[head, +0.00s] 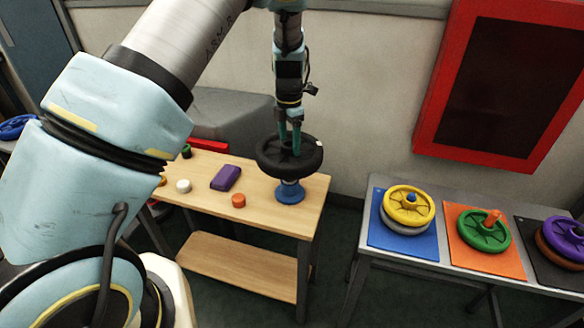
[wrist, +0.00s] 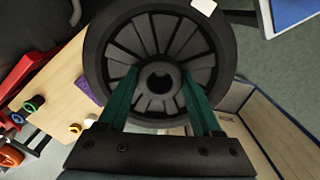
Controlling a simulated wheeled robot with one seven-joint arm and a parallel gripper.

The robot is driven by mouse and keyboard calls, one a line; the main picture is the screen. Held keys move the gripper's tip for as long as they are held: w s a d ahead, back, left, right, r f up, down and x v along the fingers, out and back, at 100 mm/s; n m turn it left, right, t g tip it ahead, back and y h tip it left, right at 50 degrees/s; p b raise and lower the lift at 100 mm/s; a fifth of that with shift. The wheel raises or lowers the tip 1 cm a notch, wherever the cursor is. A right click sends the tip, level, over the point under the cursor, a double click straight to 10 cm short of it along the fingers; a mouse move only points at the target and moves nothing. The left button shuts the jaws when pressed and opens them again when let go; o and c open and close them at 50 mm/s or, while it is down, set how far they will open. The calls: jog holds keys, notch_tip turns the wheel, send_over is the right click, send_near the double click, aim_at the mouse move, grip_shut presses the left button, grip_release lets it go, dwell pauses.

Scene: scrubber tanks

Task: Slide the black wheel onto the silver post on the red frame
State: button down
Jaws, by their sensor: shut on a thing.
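The black wheel (head: 290,156) is level above a blue stand (head: 289,192) at the right end of the wooden table. I cannot tell whether they touch. My gripper (head: 290,143) comes down from above and is shut on the wheel. In the wrist view the green fingers (wrist: 160,98) reach down among the spokes, either side of the hub of the wheel (wrist: 224,52). A white patch shows on its rim. A red frame part (head: 209,145) shows behind the table, mostly hidden; red parts (wrist: 22,72) also show at the wrist view's left. I cannot make out the silver post clearly.
The wooden table (head: 260,218) also bears a purple block (head: 226,177), an orange piece (head: 238,200) and a white piece (head: 183,186). A grey table at right holds yellow (head: 408,201), green (head: 485,235) and purple wheels on coloured mats. A red-framed panel (head: 432,100) hangs on the wall.

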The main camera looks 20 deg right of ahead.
jog(key=shift+r, duration=0.2)
jog(key=shift+r+p, duration=1.5)
jog(key=shift+r, duration=0.1)
jog(key=shift+r, duration=0.1)
jog(key=shift+r, duration=0.85)
